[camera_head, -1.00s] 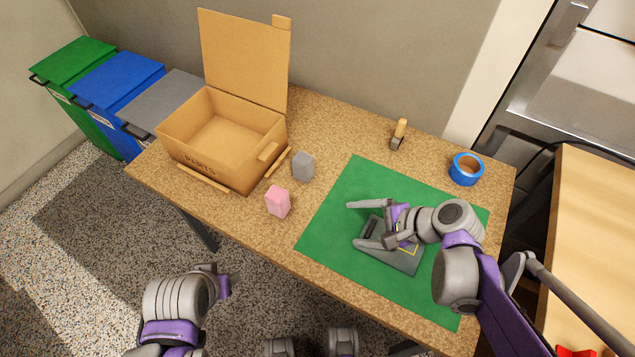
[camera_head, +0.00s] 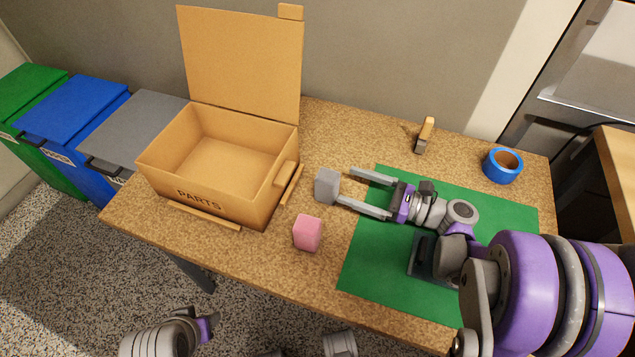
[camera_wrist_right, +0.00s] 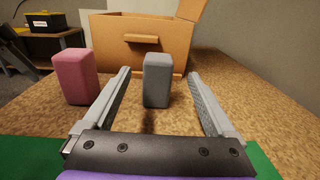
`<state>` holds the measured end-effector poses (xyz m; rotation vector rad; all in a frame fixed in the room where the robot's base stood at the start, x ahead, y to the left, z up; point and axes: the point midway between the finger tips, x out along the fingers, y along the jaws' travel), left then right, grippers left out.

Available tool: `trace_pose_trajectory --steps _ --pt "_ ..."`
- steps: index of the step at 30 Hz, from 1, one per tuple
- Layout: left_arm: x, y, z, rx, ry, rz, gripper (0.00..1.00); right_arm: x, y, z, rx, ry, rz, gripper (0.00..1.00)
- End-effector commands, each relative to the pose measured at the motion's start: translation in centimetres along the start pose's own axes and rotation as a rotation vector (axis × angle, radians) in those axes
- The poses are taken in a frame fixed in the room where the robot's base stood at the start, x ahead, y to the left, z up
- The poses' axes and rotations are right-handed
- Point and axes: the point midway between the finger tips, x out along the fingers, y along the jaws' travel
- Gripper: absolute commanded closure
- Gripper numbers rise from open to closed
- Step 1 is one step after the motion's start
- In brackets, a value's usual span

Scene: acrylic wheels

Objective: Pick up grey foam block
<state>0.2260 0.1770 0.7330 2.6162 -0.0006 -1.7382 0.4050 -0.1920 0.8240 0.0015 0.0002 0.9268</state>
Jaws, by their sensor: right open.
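The grey foam block (camera_head: 327,186) stands upright on the speckled table, left of the green mat. My right gripper (camera_head: 346,186) is open and points left at it, with its fingertips close to the block. In the right wrist view the grey foam block (camera_wrist_right: 158,80) shows between the two fingers of my right gripper (camera_wrist_right: 159,74), at about the fingertips. I cannot tell whether the fingers touch it. My left arm (camera_head: 170,335) is low at the bottom left of the head view, off the table.
A pink block (camera_head: 307,233) stands near the grey one, also in the wrist view (camera_wrist_right: 75,77). The open PARTS box (camera_head: 215,205) is to the left.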

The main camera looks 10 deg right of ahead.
Motion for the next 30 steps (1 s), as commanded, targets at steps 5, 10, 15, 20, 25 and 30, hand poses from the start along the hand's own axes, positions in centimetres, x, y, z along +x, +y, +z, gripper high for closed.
trace_pose_trajectory --steps 5,10,15,20,25,30 --pt "0.2 0.0 0.1 0.0 -0.001 0.0 0.5 3.1 0.2 0.0 0.0 -0.001 0.006 0.09" --pt "0.3 0.0 0.1 0.0 -0.001 0.0 0.5 4.7 0.1 0.0 0.0 0.0 0.003 0.09" --pt "0.6 0.0 0.2 0.0 -0.002 0.0 0.5 6.4 0.2 0.0 0.0 0.0 0.004 0.09" --pt "0.9 0.0 0.3 0.0 -0.003 0.0 0.5 8.8 0.3 0.0 -0.001 0.0 0.005 0.09" --pt "1.0 0.0 0.3 0.0 -0.004 0.0 0.5 10.0 0.2 0.0 -0.001 0.001 0.002 0.09" --pt "1.0 0.0 0.3 0.0 -0.004 0.0 0.5 10.1 0.2 0.1 -0.002 0.001 0.001 0.09"
